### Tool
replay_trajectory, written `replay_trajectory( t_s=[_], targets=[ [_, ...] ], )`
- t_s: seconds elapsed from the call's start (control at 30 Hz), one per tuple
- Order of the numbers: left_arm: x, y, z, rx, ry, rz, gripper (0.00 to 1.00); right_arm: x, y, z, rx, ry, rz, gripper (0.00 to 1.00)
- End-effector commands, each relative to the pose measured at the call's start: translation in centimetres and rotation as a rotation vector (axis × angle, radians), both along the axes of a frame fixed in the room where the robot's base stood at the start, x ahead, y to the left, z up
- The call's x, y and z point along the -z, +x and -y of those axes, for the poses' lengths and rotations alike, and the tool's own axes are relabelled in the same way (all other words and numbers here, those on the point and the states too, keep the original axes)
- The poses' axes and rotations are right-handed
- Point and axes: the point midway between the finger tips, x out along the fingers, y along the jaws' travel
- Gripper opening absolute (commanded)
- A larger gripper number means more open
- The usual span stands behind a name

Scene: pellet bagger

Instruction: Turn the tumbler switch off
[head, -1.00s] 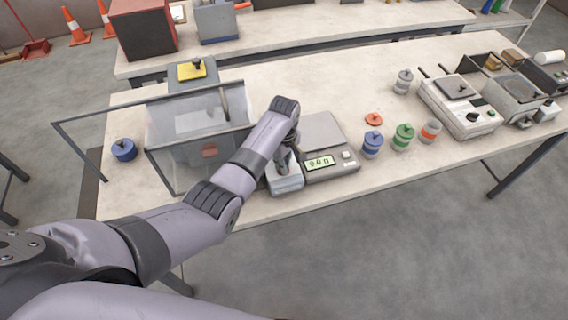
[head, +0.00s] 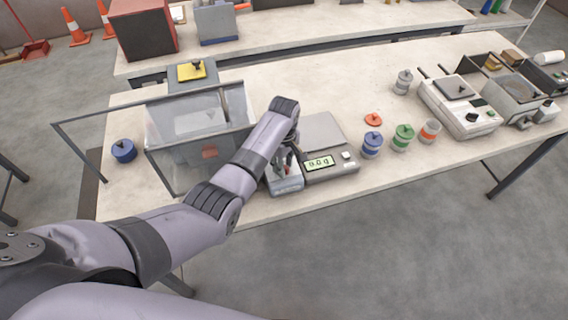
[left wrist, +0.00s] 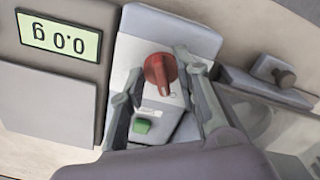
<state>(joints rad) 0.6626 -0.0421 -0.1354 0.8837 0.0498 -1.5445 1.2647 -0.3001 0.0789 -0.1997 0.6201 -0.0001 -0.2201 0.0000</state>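The tumbler switch is a grey box (head: 286,186) at the table's front edge. My left gripper (head: 287,165) is over the box in the head view. In the left wrist view my left gripper (left wrist: 160,82) is open, with one finger on each side of the red knob. A gap shows at the left finger; I cannot tell whether the right finger touches the knob. My right gripper is not in view.
A scale (head: 328,160) reading 0.0 g stands right beside the box. A clear-walled enclosure (head: 168,128) is to its left. Blue (head: 372,145), green (head: 403,138) and orange (head: 430,132) jars stand to the right. The table (head: 250,85) is clear behind the scale.

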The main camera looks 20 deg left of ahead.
Motion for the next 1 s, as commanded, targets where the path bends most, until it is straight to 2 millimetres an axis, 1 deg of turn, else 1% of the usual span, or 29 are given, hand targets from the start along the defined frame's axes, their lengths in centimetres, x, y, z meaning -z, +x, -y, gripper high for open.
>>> replay_trajectory(
  t_s=[0.17, 0.27, 0.37, 0.7, 0.83, 0.9, 1.0],
  targets=[
    [0.0, 0.0, 0.0, 0.0, 0.0, -0.001, 0.3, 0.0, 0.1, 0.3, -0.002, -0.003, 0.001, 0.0],
    [-0.5, 0.0, 0.0, 0.0, 0.0, 0.001, 0.3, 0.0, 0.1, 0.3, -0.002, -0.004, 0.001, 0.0],
    [-1.8, 0.1, 0.0, 0.0, -0.002, 0.004, 0.3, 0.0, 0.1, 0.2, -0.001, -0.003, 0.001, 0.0],
    [-8.9, 0.1, 0.0, 0.001, -0.002, 0.004, 0.3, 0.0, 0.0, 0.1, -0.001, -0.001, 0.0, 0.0],
    [-10.7, 0.1, 0.0, 0.0, 0.0, 0.001, 0.3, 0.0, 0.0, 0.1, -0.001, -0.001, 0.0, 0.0],
    [-11.4, 0.0, 0.0, 0.0, 0.0, 0.001, 0.3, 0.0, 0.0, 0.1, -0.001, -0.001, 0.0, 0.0],
    [-11.9, 0.0, 0.0, 0.0, 0.0, 0.0, 0.3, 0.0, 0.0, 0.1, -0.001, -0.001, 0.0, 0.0]
  ],
)
